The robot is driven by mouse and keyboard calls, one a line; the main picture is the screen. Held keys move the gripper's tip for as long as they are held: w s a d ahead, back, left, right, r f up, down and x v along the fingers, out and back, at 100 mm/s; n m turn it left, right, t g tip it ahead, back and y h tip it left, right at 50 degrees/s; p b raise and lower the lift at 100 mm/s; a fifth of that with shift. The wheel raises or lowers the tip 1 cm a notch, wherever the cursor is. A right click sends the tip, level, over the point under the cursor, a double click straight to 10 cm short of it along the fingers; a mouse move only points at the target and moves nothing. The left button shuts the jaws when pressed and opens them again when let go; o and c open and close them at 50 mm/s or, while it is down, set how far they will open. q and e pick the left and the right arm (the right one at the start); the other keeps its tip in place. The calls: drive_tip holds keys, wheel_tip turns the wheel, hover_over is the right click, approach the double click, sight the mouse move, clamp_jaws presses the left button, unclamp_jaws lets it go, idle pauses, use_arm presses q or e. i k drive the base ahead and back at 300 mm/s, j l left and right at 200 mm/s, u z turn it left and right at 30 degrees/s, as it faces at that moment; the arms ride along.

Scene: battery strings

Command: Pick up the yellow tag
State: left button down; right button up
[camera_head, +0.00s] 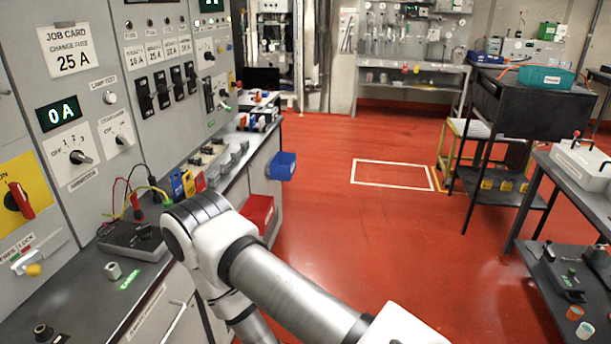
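I cannot tell for sure which item is the yellow tag. A small yellow piece (33,270) sits on the left panel by a lock label. A yellow upright item (188,183) stands on the left bench between a blue item (177,186) and a red one (199,181). Several yellow items (487,184) lie on the low shelf of the black cart at right. One of my arms crosses the bottom middle, its bend close to the left bench. Neither gripper is in view.
The left bench (160,268) carries a dark meter (132,238) with leads and a small cylinder (113,271). A grey table (577,190) stands at right. The red floor (370,240) between is clear.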

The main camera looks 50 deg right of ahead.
sight(189, 186)
drive_tip(key=z, duration=1)
drive_tip(key=i+l+u, duration=0.15)
drive_tip(key=u, duration=0.3)
drive_tip(key=i+l+u, duration=0.15)
drive_tip(key=u, duration=0.35)
drive_tip(key=l+u, duration=0.45)
drive_tip(key=i+j, duration=0.05)
drive_tip(key=j, duration=0.05)
